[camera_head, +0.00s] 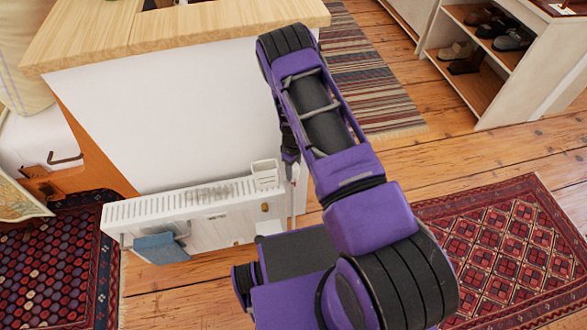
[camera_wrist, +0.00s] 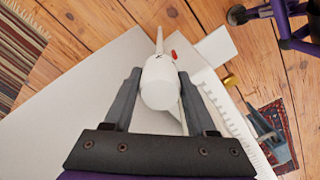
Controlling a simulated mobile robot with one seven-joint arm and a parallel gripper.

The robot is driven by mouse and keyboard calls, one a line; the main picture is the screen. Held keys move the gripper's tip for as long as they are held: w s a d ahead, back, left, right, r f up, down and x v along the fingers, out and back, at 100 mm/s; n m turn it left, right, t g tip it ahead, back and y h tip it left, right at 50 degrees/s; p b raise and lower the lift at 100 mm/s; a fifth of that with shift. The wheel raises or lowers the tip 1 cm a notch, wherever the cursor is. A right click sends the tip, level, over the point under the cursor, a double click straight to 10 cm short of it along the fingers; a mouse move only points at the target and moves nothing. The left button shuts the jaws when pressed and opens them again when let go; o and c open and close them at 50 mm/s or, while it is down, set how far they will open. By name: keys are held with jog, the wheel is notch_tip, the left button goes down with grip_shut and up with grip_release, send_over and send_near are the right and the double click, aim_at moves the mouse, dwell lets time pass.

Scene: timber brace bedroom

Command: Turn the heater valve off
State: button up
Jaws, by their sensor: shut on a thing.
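The white heater (camera_head: 190,217) stands low against the white side of a wooden-topped cabinet in the head view. Its slatted edge (camera_wrist: 228,112) runs down the right of the wrist view. The heater valve, a white rounded knob (camera_wrist: 160,82), sits between my gripper's two dark fingers (camera_wrist: 158,90) in the wrist view. The fingers are shut on the knob from both sides. A thin white stem and a small red mark (camera_wrist: 173,54) show beyond the knob. In the head view my purple arm hides most of the gripper and the valve.
The cabinet with its wooden top (camera_head: 180,35) rises right behind the heater. A blue cloth-like thing (camera_head: 160,248) hangs on the heater's front. A red patterned rug (camera_head: 500,245) lies at right. A shoe shelf (camera_head: 480,70) stands at the back right. Bare floor lies between them.

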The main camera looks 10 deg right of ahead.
jog(key=shift+c, duration=0.9)
